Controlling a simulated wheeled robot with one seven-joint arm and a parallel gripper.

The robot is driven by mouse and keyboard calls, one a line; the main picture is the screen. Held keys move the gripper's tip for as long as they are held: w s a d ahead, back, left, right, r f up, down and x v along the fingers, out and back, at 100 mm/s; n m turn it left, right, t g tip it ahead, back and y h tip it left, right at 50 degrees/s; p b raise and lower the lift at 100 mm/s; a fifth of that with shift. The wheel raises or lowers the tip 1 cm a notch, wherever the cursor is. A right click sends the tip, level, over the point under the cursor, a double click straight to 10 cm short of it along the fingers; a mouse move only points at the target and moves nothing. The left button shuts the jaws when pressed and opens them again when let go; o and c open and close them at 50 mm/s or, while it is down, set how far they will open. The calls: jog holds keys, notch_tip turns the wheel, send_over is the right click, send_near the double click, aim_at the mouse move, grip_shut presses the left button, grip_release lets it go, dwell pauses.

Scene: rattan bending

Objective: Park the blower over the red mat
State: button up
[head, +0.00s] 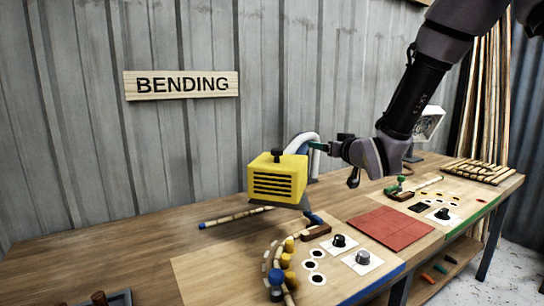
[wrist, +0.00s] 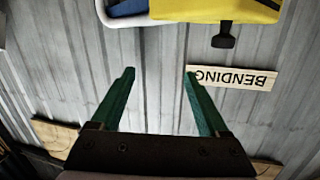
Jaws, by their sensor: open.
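The blower (head: 277,180) is a yellow box with black slots and a black knob on top. In the head view it is above the bench, left of the red mat (head: 392,227), not over it. The mat lies flat and bare. My gripper (head: 318,146), with green fingers, is just right of the blower, near a white curved hose (head: 302,138). In the wrist view my gripper (wrist: 158,72) is open with nothing between its fingers. The blower's yellow body (wrist: 230,10) and black knob (wrist: 224,41) show at the top edge there, beyond the fingertips.
Colored pegs (head: 286,262) and a curved rattan strip are below the blower. Black knobs (head: 339,240) on white plates lie beside the mat. A white boxed device (head: 428,122) and a slatted rack (head: 480,171) stand farther right. Rattan poles (head: 488,85) lean at the wall.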

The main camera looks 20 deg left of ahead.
aim_at(280, 153)
jog(key=s+a+f+n+g+y, duration=0.1)
jog(key=s+a+f+n+y, duration=0.25)
jog(key=s+a, duration=0.35)
jog(key=shift+m, duration=0.25)
jog(key=x, duration=1.1)
jog(key=shift+w+f, duration=0.35)
jog(key=shift+w, duration=0.2)
grip_shut()
